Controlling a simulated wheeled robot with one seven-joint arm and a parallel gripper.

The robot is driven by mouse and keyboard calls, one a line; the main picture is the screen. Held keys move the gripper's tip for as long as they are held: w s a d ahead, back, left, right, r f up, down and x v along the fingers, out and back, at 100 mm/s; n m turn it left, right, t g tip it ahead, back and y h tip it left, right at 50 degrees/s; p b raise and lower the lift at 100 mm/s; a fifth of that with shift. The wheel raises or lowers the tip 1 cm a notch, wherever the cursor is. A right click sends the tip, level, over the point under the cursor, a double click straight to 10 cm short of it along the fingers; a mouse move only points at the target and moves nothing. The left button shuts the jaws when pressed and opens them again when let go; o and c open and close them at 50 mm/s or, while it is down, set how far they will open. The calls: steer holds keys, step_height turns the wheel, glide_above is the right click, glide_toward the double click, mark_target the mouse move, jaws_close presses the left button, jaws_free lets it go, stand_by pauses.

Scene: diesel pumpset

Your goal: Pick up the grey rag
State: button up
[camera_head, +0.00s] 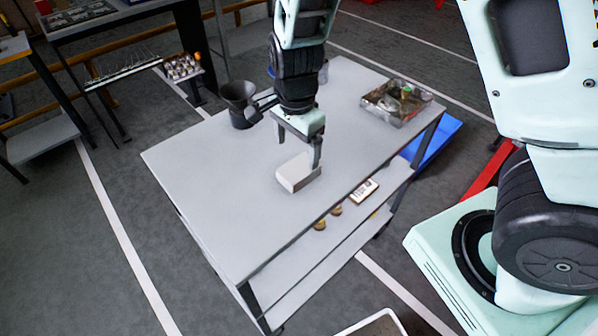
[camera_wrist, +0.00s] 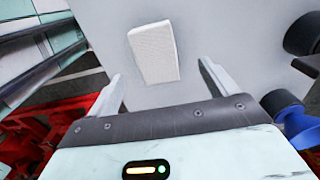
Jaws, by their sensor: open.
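The rag (camera_head: 297,172) is a pale grey, folded block lying on the grey table (camera_head: 190,165), right of the middle of its top. It also shows in the wrist view (camera_wrist: 153,53), a little beyond the fingertips and nearly between their lines. My gripper (camera_head: 297,150) is open and empty, pointing down over the table just behind and above the rag. In the wrist view my gripper's two fingers (camera_wrist: 160,72) stand apart with the rag ahead of them. The head view does not clearly show how high the fingertips are above the table.
A black funnel-shaped container (camera_head: 238,102) stands at the table's back left. A clear tray of parts (camera_head: 397,101) sits at the right end. A lower shelf (camera_head: 320,252) holds small brass-coloured parts and a labelled box (camera_head: 364,190). The table's front left is bare.

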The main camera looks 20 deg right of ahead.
mark_target(299, 168)
steer(key=shift+s+d+f, duration=0.1)
steer(key=shift+s+f, duration=0.05)
steer(key=shift+f, duration=1.6)
steer(key=shift+s+d+f, duration=0.1)
steer(key=shift+s+f, duration=0.05)
steer(key=shift+f, duration=1.55)
steer(key=c, duration=1.1)
steer(key=shift+c, duration=0.2)
step_height(299, 168, up, 10)
steer(key=shift+r+p, duration=0.1)
steer(key=shift+p, duration=0.25)
steer(key=shift+o, duration=0.8)
